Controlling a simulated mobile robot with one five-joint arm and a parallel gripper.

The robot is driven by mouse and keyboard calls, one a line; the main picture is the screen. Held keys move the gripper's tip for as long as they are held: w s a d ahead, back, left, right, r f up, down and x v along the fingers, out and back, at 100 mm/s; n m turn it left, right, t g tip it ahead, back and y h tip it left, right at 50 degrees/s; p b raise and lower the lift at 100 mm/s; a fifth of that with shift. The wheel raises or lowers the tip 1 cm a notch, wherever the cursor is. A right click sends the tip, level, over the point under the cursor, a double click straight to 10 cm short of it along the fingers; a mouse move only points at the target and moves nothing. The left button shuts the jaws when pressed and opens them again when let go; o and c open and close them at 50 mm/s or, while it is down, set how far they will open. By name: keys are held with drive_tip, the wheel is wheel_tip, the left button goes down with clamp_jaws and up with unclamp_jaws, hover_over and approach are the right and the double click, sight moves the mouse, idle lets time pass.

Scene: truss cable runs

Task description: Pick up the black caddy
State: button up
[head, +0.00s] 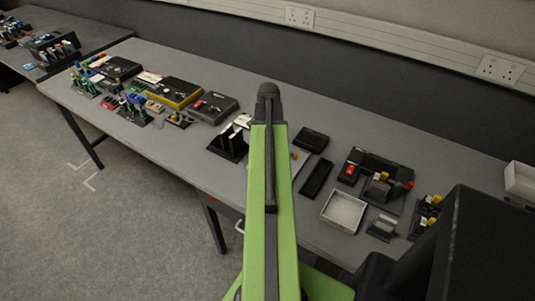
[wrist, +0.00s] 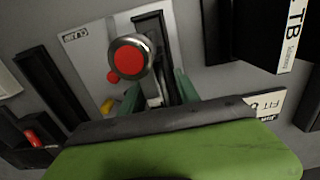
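The thing that best fits a black caddy is a black holder with white-labelled items (head: 230,147), on the bench just left of my arm in the head view. A black block with a white "TB" label (wrist: 255,32) at the upper right of the wrist view may be part of it; I cannot be sure. My gripper (wrist: 158,84) shows two teal fingers set apart over a light grey panel (wrist: 88,52) with a round red knob (wrist: 130,60). Nothing is visibly clamped. In the head view my green arm hides the gripper.
An open narrow black tray (head: 316,179) lies right of my arm; a black trough also shows in the wrist view (wrist: 50,88). A white square tray (head: 344,211) sits near the front edge. Black fixtures (head: 378,175) stand further right. Several boxes, including a yellow-edged one (head: 174,92), crowd the left.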

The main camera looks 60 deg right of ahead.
drive_tip(key=shift+r, duration=0.1)
clamp_jaws()
drive_tip(key=shift+r, duration=0.1)
wheel_tip(320, 180, up, 10)
drive_tip(key=p, duration=1)
